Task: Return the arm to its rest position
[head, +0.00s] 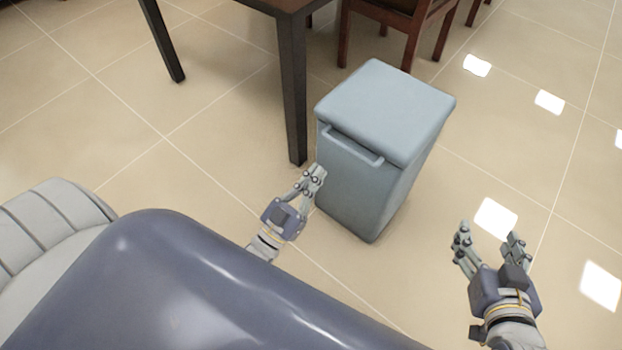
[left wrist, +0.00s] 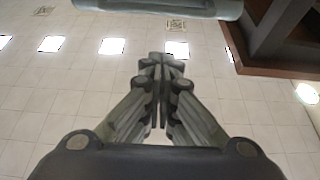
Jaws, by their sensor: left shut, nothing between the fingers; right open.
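My left gripper (head: 317,174) is shut and empty. In the head view its fingertips are just in front of the left edge of a grey-blue bin; I cannot tell whether they touch it. The left wrist view shows its fingers (left wrist: 162,62) together with nothing between them. My right gripper (head: 489,236) is open and empty over the floor at the lower right, to the right of the bin.
The lidded grey-blue bin (head: 365,185) has a bar handle (head: 352,146) on its front. A dark table leg (head: 294,95) stands left of it, and a wooden chair (head: 400,25) behind it. Tiled floor (head: 220,110) is clear at the left and right.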

